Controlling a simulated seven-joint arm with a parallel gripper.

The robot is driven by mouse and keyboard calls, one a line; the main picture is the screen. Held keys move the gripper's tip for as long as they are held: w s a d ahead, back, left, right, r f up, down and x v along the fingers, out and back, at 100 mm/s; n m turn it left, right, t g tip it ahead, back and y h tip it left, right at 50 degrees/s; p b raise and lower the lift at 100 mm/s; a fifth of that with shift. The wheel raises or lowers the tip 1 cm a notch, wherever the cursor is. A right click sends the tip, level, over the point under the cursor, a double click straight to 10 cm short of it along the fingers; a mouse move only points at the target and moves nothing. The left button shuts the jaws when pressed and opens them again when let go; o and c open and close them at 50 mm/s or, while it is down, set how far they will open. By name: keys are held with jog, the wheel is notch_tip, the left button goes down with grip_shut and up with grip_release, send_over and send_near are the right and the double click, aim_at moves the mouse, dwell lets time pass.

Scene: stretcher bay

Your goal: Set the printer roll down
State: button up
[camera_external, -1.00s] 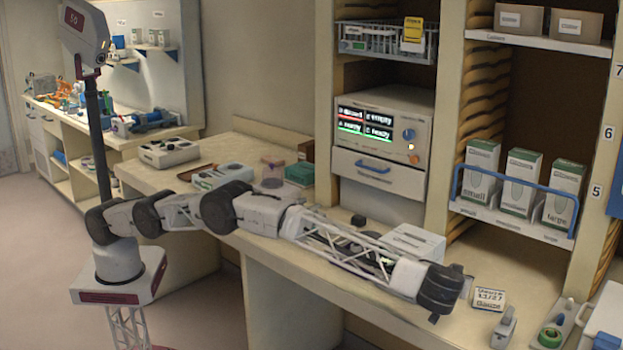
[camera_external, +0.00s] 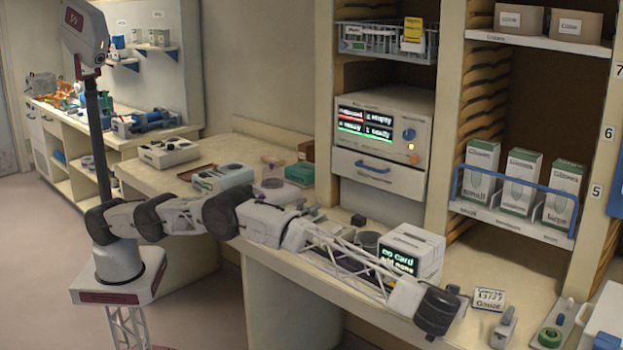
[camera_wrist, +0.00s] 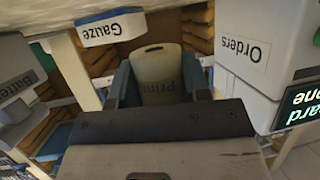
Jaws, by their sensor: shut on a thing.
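In the wrist view the printer roll (camera_wrist: 157,66) is a pale, rounded piece with a dark slot near its far end and lettering starting "Print". My gripper (camera_wrist: 158,84) is shut on it, with one blue-grey jaw on each side. What lies under the roll is hidden, so I cannot tell if it touches anything. In the outside view my arm reaches across the counter (camera_external: 470,255) to its front edge. The jaws and roll cannot be made out there.
A white device (camera_external: 416,252) with a lit screen stands behind my forearm, beside a grey round thing (camera_external: 367,242). A small sign (camera_external: 489,299) and a grey handheld thing (camera_external: 504,327) lie to the right. In the wrist view a box marked "Orders" (camera_wrist: 243,55) is close right.

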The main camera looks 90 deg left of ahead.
jog(key=shift+f, duration=1.85)
jog(key=shift+f, duration=0.15)
jog(key=o, duration=0.9)
jog(key=v, duration=1.2)
